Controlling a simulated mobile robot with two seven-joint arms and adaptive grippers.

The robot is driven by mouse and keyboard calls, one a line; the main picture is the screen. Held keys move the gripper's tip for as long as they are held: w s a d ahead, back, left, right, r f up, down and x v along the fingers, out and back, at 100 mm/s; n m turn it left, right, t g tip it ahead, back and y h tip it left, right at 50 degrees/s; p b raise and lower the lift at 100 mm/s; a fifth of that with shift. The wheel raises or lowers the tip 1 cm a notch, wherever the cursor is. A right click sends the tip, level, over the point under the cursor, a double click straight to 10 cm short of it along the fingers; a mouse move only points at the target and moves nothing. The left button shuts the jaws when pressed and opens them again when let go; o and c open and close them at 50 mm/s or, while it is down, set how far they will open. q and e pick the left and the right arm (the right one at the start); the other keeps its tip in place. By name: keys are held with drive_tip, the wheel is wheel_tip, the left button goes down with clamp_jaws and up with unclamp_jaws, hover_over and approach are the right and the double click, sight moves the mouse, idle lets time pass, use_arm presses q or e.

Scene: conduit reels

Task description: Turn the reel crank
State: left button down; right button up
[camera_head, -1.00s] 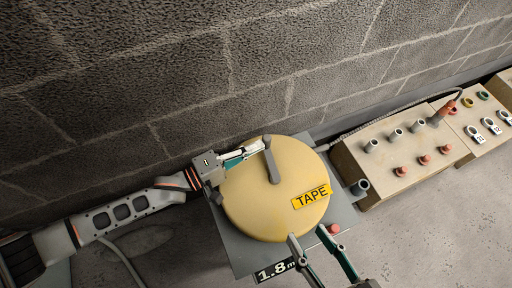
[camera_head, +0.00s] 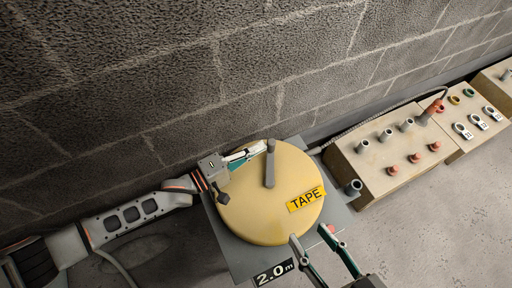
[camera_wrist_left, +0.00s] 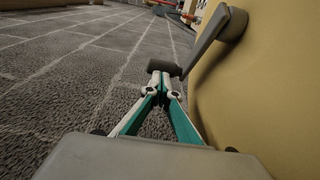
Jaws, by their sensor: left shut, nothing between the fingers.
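The yellow tape reel (camera_head: 262,215) sits on a grey base plate (camera_head: 232,252) with a "2.0 m" readout (camera_head: 274,273) at its front. Its grey crank (camera_head: 270,170) points toward the wall from the hub. My left gripper (camera_head: 262,148) is shut and empty, its tips at the crank's outer end from the left. In the left wrist view the shut fingertips (camera_wrist_left: 161,82) are right at the dark crank knob (camera_wrist_left: 164,67), seemingly touching it; the crank arm (camera_wrist_left: 208,42) runs up to the reel. My right gripper (camera_head: 309,235) is open and empty near the reel's front edge.
A block wall (camera_head: 200,80) stands close behind the reel. To the right are a beige box (camera_head: 385,150) with grey and red pegs and another box (camera_head: 468,117) with ringed fittings. A grey cable (camera_head: 365,126) runs along the wall. Floor at front right is clear.

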use_arm(q)
drive_tip(key=shift+w, duration=0.1)
drive_tip(key=v, duration=1.2)
